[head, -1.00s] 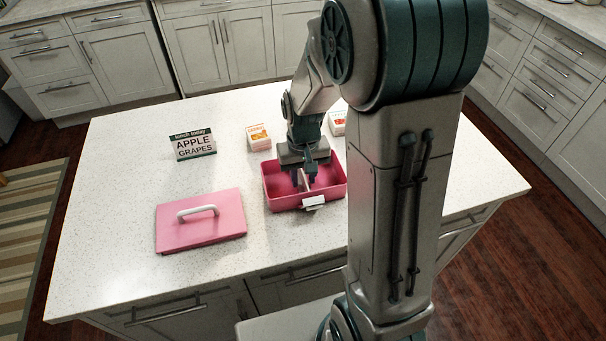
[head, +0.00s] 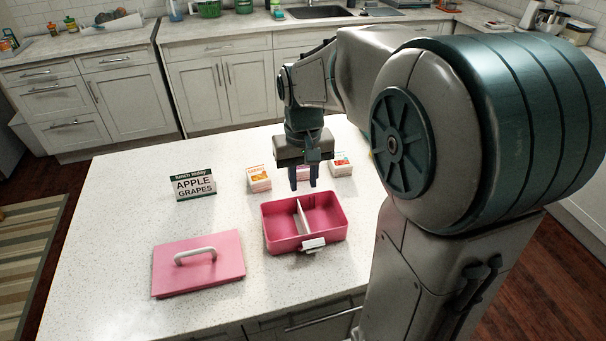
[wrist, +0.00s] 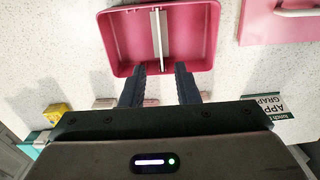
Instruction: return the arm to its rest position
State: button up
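My gripper (head: 303,178) hangs pointing down above the counter, just behind the pink lunch box in the head view. Its two fingers are apart with nothing between them; the wrist view also shows the open fingers (wrist: 157,84). The open pink lunch box (head: 280,240) stands on the counter with a white divider (head: 302,217) across it. Both compartments look empty. A white latch tab (head: 313,244) shows on its front. The box also shows in the wrist view (wrist: 112,45).
A pink lid (head: 198,268) with a white handle lies left of the box. A sign (head: 194,185) reading "APPLE GRAPES" stands behind it. Small cartons (head: 259,178) and (head: 341,164) stand at the back, another partly behind my gripper. The counter's left side is clear.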

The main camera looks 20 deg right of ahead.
jog(key=shift+r, duration=0.45)
jog(key=s+t, duration=0.3)
jog(key=s, duration=1.1)
jog(key=shift+f, duration=0.45)
jog(key=shift+s+n, duration=0.15)
jog(key=shift+n, duration=0.15)
